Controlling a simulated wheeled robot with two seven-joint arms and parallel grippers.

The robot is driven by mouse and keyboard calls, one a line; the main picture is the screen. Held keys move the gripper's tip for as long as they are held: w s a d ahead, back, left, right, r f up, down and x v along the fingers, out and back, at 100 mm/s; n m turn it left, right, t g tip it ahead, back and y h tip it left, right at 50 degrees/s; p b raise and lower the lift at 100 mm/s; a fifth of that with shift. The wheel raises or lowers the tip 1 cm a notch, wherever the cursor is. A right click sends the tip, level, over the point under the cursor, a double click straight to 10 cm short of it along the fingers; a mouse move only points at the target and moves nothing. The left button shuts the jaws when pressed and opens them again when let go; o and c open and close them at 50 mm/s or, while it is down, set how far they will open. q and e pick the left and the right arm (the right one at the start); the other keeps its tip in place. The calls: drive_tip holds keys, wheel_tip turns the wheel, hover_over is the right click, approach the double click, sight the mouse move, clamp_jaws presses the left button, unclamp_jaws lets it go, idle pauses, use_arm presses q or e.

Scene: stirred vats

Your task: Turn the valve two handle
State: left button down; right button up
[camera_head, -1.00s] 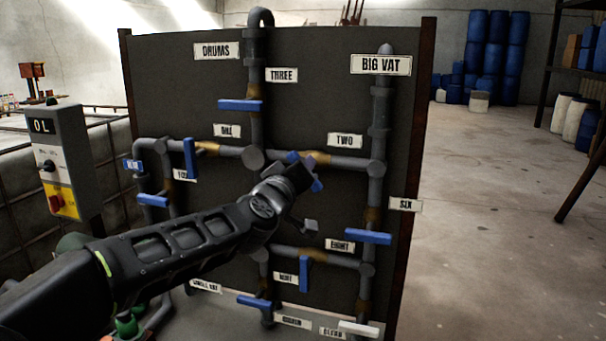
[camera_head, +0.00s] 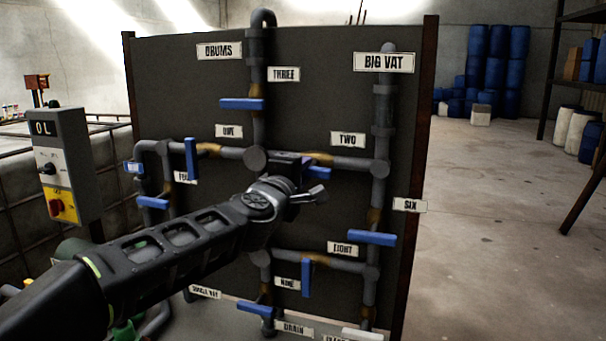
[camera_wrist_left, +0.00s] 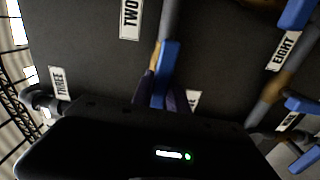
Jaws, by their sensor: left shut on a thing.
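The valve two handle is a blue lever on the horizontal grey pipe (camera_head: 350,163) below the TWO label (camera_head: 348,140). In the head view my left gripper (camera_head: 302,175) covers most of it. In the left wrist view the blue handle (camera_wrist_left: 166,72) stands between the two dark fingers of my left gripper (camera_wrist_left: 163,95), which is shut on it. There the handle lies roughly in line with the pipe (camera_wrist_left: 170,18), near the TWO label (camera_wrist_left: 130,18). The right gripper does not show.
Other blue handles sit close by: three (camera_head: 241,104), one (camera_head: 191,158), six (camera_head: 371,238) and nine (camera_head: 306,278). The dark panel (camera_head: 330,90) stands behind the pipes. A control box (camera_head: 62,160) is at left. Open floor (camera_head: 490,230) lies at right.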

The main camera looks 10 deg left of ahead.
use_arm(q)
drive_tip(key=shift+n, duration=0.3)
drive_tip(key=c, duration=1.3)
unclamp_jaws()
drive_tip(key=s, duration=0.7)
drive_tip(key=shift+s+a+b, duration=0.25)
drive_tip(key=shift+s+b, duration=0.05)
drive_tip(key=shift+s, duration=0.05)
